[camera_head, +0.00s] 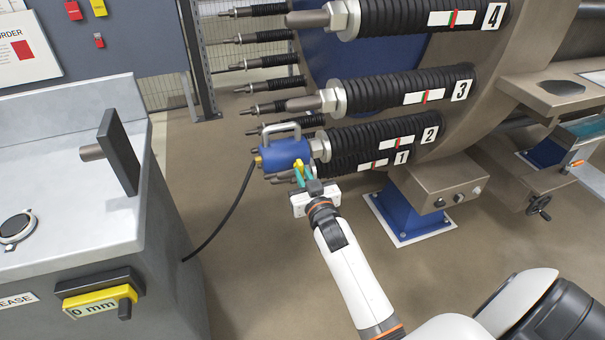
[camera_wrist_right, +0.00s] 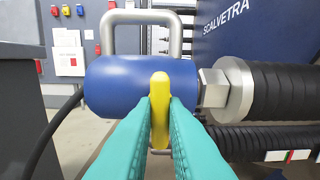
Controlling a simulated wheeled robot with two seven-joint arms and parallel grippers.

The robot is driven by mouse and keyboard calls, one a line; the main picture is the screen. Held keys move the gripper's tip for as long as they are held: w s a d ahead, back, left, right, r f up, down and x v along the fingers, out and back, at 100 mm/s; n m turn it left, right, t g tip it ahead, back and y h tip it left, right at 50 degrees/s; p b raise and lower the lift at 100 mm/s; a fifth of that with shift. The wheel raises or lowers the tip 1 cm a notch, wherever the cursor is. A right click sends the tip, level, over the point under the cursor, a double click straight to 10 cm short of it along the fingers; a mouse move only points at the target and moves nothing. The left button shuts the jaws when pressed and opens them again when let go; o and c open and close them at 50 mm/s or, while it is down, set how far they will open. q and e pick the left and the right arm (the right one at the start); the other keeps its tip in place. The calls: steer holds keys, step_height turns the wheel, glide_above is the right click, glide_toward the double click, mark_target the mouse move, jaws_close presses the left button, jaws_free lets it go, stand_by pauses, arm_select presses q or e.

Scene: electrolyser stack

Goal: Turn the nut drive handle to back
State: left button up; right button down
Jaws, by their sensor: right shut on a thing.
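The nut drive is a blue cylinder (camera_head: 284,154) with a grey loop handle on top, sitting at the end of the spring stack labelled 2. It also shows in the right wrist view (camera_wrist_right: 115,85). Its yellow handle (camera_wrist_right: 160,105) stands upright in front of the blue body. My right gripper (camera_head: 302,174) has teal fingers, which close on the yellow handle from both sides in the right wrist view (camera_wrist_right: 160,115). A hex nut (camera_wrist_right: 213,88) shows just right of the blue body. My left gripper is not in view.
Black spring stacks labelled 1 to 4, such as stack 3 (camera_head: 405,88), lie right of and around the drive. A black hose (camera_head: 222,218) runs from the drive to the grey cabinet (camera_head: 75,190) at left. Open floor (camera_head: 270,270) lies between.

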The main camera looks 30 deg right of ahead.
steer(key=shift+n+p, duration=0.3)
steer(key=shift+n, duration=0.5)
steer(key=shift+n+p, duration=0.35)
steer(key=shift+n, duration=0.75)
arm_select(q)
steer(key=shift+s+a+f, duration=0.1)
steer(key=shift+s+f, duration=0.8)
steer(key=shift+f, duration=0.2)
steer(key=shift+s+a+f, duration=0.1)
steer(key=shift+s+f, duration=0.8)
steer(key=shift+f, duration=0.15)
arm_select(e)
steer(key=shift+n, duration=0.3)
